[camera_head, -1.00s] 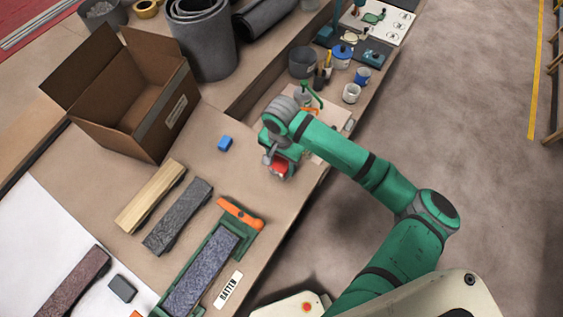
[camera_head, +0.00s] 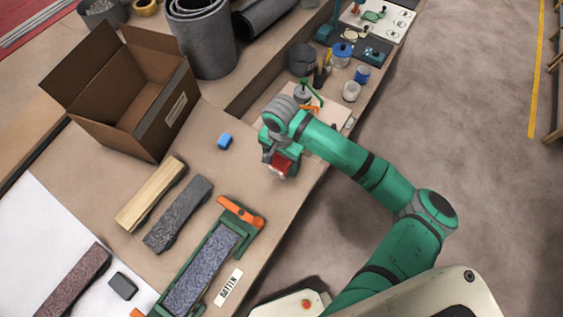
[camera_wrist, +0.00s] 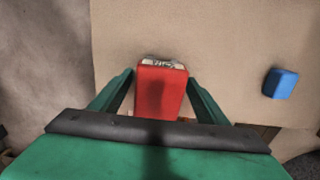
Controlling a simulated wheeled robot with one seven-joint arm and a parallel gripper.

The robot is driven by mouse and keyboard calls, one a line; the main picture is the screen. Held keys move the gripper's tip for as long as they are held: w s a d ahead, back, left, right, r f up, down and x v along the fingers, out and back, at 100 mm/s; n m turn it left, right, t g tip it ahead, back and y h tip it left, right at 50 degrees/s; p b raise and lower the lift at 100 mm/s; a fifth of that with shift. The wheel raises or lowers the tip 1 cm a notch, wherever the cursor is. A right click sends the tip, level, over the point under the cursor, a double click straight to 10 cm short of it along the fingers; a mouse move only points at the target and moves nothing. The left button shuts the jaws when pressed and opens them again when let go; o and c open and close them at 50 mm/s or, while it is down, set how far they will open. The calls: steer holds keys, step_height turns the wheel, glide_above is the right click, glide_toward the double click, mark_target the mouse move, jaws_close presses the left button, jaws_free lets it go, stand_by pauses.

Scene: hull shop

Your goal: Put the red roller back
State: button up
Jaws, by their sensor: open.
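My gripper (camera_wrist: 160,82) is open over the bench, its two green fingers on either side of a red block (camera_wrist: 161,92). The block has a pale printed end and shows red in the head view (camera_head: 281,165), partly hidden by my gripper. I cannot tell whether the fingers touch it or whether it rests on the bench. I see no clear red roller. A green-handled tool with an orange part (camera_head: 309,107) lies on a pale board behind my gripper; its exact kind is too small to tell.
A blue block (camera_head: 224,141) lies on the bench left of my gripper. An open cardboard box (camera_head: 140,110) stands at the back left. Sanding-type blocks (camera_head: 178,214) and a green-orange holder (camera_head: 240,213) are at the front. Cups and cans (camera_head: 351,91) stand along the right edge.

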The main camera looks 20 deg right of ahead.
mark_target(282, 160)
step_height(282, 160, up, 13)
steer(key=shift+f, duration=0.15)
stand_by(0.8)
